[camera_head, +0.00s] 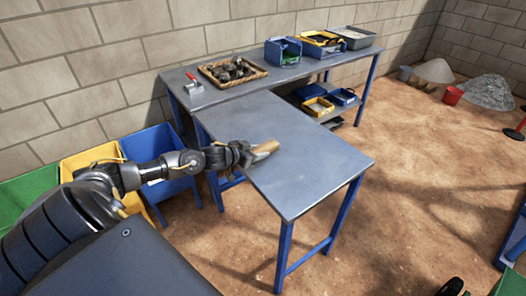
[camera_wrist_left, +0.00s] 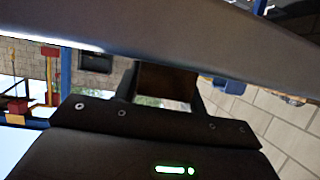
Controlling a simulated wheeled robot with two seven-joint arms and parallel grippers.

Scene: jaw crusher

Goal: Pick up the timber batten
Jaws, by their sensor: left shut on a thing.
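The timber batten (camera_head: 265,147) is a short light-brown piece of wood over the left edge of the near blue-legged table (camera_head: 300,165). My left gripper (camera_head: 251,153) comes in from the left and is shut on the batten. The batten's free end points right and slightly up in the head view. I cannot tell whether it touches the tabletop. In the left wrist view, a dark brown face of the batten (camera_wrist_left: 165,84) shows between the fingers. My right gripper is not in view.
The back bench (camera_head: 225,92) holds a basket of dark rocks (camera_head: 232,70), blue, yellow and grey trays, and a red-handled tool (camera_head: 194,84). Blue (camera_head: 160,150), yellow and green bins stand by the wall at left. The near tabletop is otherwise clear. Open ground lies to the right.

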